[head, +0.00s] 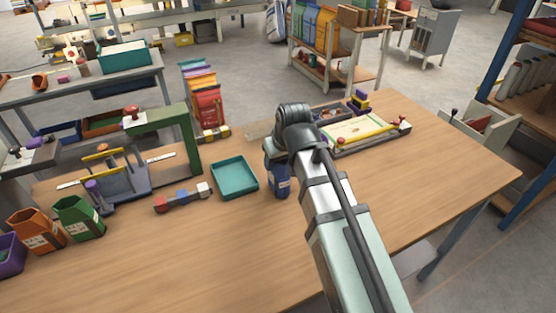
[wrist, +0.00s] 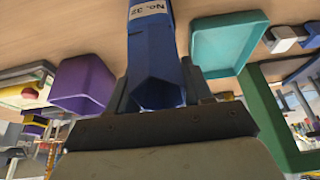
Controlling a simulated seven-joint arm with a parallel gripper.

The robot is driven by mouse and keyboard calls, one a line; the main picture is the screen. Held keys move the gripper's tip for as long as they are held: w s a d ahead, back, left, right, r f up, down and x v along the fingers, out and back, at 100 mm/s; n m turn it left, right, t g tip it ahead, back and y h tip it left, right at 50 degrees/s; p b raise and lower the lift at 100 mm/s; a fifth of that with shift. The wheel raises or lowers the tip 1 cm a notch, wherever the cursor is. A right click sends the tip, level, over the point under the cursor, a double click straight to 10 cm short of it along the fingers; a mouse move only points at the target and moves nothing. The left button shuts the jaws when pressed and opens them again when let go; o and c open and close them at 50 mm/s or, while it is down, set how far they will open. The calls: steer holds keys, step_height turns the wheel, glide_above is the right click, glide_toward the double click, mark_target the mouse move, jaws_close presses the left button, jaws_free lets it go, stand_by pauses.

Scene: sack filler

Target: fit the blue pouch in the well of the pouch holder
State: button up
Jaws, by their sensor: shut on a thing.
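My gripper (wrist: 158,88) is shut on the blue pouch (wrist: 150,45), which has a white label reading "No. 32". In the head view the blue pouch (head: 280,184) hangs below the wrist, just right of the teal tray; I cannot tell whether it touches the table. My fingers are mostly hidden behind the wrist in the head view. A purple open-topped box (wrist: 82,85) stands beside the pouch in the wrist view and may be the pouch holder; I cannot tell. It is not clearly visible in the head view, where my arm covers part of the table.
A green frame (head: 175,140) and a grey-blue stand (head: 118,188) stand farther left, near orange (head: 37,229) and green (head: 79,217) pouches. The table's front is clear.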

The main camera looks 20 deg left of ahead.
steer(key=shift+f, duration=0.15)
steer(key=o, duration=1.3)
steer(key=shift+c, duration=0.2)
steer(key=v, duration=1.1)
steer(key=shift+r, duration=0.3)
steer(key=shift+s+d+r, duration=0.1)
steer(key=shift+r, duration=0.2)
steer(key=shift+c, duration=1)
steer(key=c, duration=0.6)
